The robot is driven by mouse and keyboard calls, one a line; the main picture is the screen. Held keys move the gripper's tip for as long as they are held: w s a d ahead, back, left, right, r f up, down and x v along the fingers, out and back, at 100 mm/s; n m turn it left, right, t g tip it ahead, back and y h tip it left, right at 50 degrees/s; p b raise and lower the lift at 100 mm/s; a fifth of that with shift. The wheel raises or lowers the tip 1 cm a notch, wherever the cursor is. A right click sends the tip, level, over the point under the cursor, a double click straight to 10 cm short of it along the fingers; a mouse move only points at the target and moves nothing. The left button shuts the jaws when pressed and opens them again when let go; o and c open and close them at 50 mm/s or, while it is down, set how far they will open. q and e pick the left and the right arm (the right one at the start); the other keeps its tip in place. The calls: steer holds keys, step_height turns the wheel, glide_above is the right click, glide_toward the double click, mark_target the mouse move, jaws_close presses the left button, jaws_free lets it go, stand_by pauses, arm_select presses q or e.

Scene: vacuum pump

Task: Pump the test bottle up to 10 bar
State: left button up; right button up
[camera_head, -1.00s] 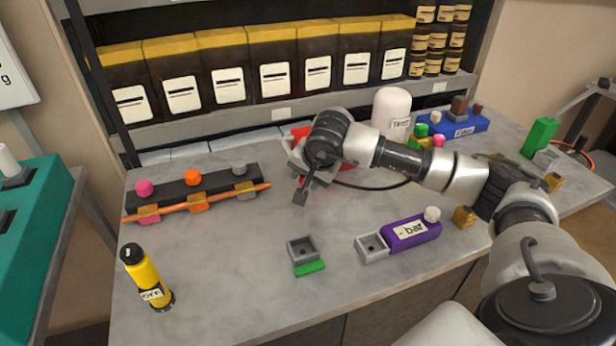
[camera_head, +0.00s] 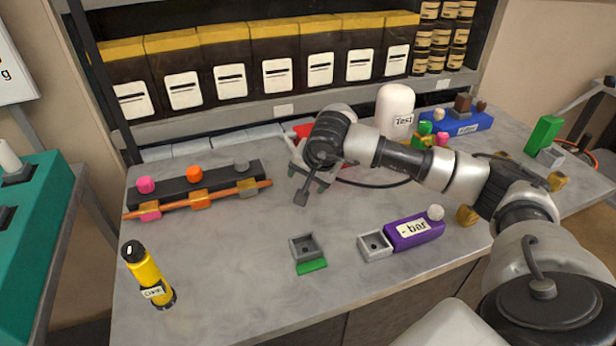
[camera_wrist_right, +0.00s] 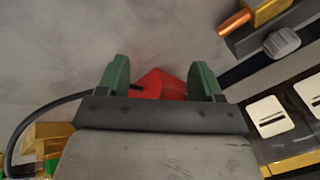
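The white test bottle (camera_head: 393,112), labelled "Test", stands upright at the back of the bench, behind my right arm. A red object (camera_head: 302,131), perhaps the pump, is mostly hidden behind my right gripper (camera_head: 308,188). A black hose (camera_head: 380,187) runs from near it to the right and passes behind my arm. In the right wrist view, the two green fingers of my right gripper (camera_wrist_right: 159,72) are spread apart. The red object (camera_wrist_right: 163,84) shows between and beyond them; I cannot tell whether they touch it. My left gripper is not in view.
A black rail (camera_head: 195,187) with coloured knobs and an orange pipe lies left. A yellow cylinder (camera_head: 149,276), a grey open box (camera_head: 303,247) and a purple "bar" block (camera_head: 412,232) stand in front. A blue block (camera_head: 455,125) is back right.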

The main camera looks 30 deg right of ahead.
steer(key=v, duration=1)
steer(key=shift+s+r+b, duration=0.15)
steer(key=shift+r+b, duration=0.15)
steer(key=shift+r, duration=0.05)
